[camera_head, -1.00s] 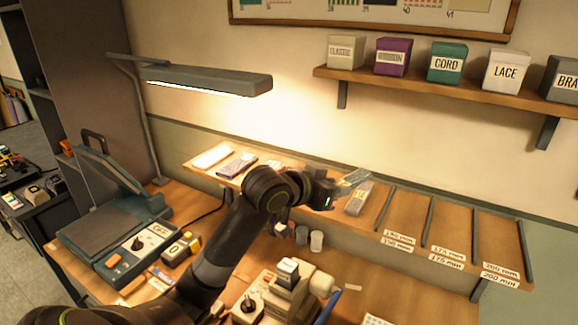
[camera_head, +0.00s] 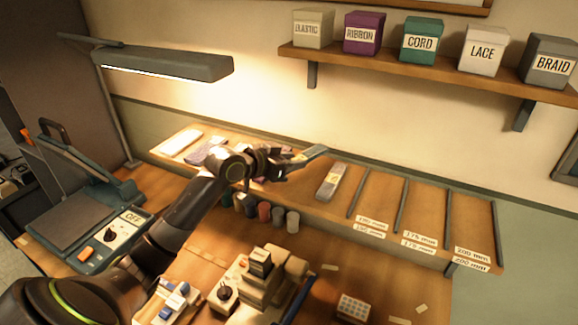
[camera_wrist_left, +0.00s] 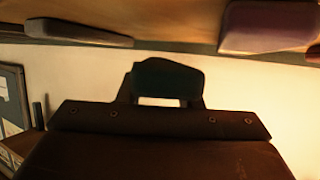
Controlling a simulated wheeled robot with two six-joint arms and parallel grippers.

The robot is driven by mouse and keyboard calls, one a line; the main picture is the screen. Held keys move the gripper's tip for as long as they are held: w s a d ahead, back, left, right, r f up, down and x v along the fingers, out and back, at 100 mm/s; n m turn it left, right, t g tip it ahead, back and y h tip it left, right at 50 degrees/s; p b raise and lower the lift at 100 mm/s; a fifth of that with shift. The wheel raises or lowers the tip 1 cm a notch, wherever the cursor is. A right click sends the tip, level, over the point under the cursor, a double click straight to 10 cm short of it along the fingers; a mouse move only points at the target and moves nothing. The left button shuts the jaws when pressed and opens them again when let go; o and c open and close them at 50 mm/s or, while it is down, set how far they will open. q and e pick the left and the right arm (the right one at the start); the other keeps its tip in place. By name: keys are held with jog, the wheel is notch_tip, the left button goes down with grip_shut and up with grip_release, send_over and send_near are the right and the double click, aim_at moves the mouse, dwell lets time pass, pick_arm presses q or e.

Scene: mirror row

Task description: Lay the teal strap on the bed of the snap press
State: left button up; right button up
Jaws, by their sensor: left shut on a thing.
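The teal strap (camera_head: 310,155) shows in the head view as a short flat teal-grey piece, tilted up to the right. My left gripper (camera_head: 287,164) is shut on its left end and holds it in front of the wall, by the sloped rack. A beige device (camera_head: 265,282) with a dark block on top and a dial stands on the bench below; it may be the snap press, and I cannot make out its bed. In the left wrist view my gripper (camera_wrist_left: 168,80) is a dark shape; the strap cannot be told apart there. My right gripper is not in view.
The wooden rack (camera_head: 385,222) has dividers and a grey bundle (camera_head: 331,181). Several cups (camera_head: 264,212) stand below it. A teal lidded machine (camera_head: 85,215) marked OFF stands left. A lamp (camera_head: 165,66) and a shelf of boxes (camera_head: 422,38) are above.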

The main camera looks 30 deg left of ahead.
pick_arm(q)
jog(key=shift+f, duration=1.4)
jog(key=shift+f, duration=0.1)
jog(key=shift+f, duration=0.1)
jog(key=o, duration=1)
